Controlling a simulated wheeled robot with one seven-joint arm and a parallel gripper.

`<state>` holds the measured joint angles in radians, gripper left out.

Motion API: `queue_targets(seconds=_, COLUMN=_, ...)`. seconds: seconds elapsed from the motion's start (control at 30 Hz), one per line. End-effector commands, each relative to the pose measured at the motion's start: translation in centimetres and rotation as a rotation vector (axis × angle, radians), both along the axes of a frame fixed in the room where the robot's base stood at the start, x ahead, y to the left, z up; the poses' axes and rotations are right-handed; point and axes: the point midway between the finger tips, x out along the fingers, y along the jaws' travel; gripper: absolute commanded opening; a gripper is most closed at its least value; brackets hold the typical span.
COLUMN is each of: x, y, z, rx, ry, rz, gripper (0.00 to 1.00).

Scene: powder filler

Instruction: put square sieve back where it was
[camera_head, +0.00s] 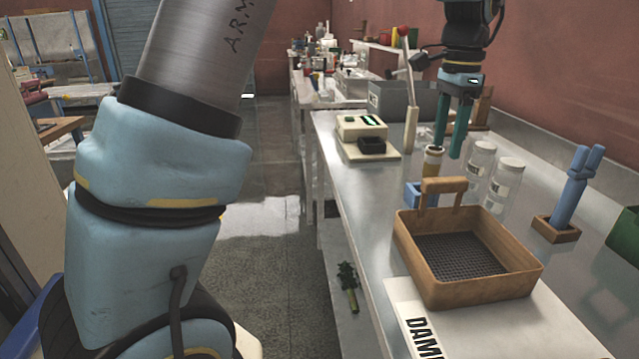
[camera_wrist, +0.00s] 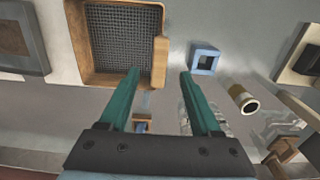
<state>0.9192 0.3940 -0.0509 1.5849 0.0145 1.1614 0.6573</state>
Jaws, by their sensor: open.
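The square sieve (camera_head: 532,276) is a wooden frame with dark mesh and a raised wooden handle (camera_head: 443,186) on its far side. My gripper (camera_head: 448,152) has two green fingers, apart and empty, raised above and behind the handle. The fingers also show in the wrist view (camera_wrist: 159,73).
A blue square holder (camera_head: 413,195) and a brass-coloured cylinder (camera_head: 433,162) stand close behind the handle. Clear jars (camera_head: 480,160) are to the right. A blue upright tool (camera_head: 574,190) stands in a wooden base. A pale device (camera_head: 361,128) is further back. Bench left of the sieve is clear.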

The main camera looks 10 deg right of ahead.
Motion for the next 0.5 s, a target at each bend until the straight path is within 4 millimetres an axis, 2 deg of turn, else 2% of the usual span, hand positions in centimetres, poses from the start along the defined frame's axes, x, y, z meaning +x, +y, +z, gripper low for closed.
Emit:
queue_targets(seconds=0.07, x=0.3, y=0.4, z=-0.1, rx=0.0, ry=-0.001, rz=0.014, gripper=0.64)
queue_targets(seconds=0.13, x=1.2, y=1.9, z=-0.6, rx=-0.002, ry=-0.003, rz=0.065, gripper=0.64)
queue_targets(seconds=0.17, x=1.8, y=2.9, z=-0.9, rx=-0.004, ry=-0.004, rz=0.103, gripper=0.64)
queue_targets(seconds=0.23, x=3.6, y=6.6, z=-2.0, rx=-0.011, ry=-0.01, rz=0.229, gripper=0.64)
queue_targets(seconds=0.27, x=4.4, y=8.6, z=-2.6, rx=-0.015, ry=-0.014, rz=0.298, gripper=0.64)
queue_targets(seconds=0.37, x=6.3, y=16.6, z=-5.0, rx=-0.032, ry=-0.028, rz=0.571, gripper=0.64)
queue_targets(seconds=0.4, x=6.6, y=19.9, z=-6.0, rx=-0.042, ry=-0.036, rz=0.687, gripper=0.64)
queue_targets(seconds=0.5, x=5.8, y=27.6, z=-8.3, rx=-0.064, ry=-0.054, rz=0.964, gripper=0.64)
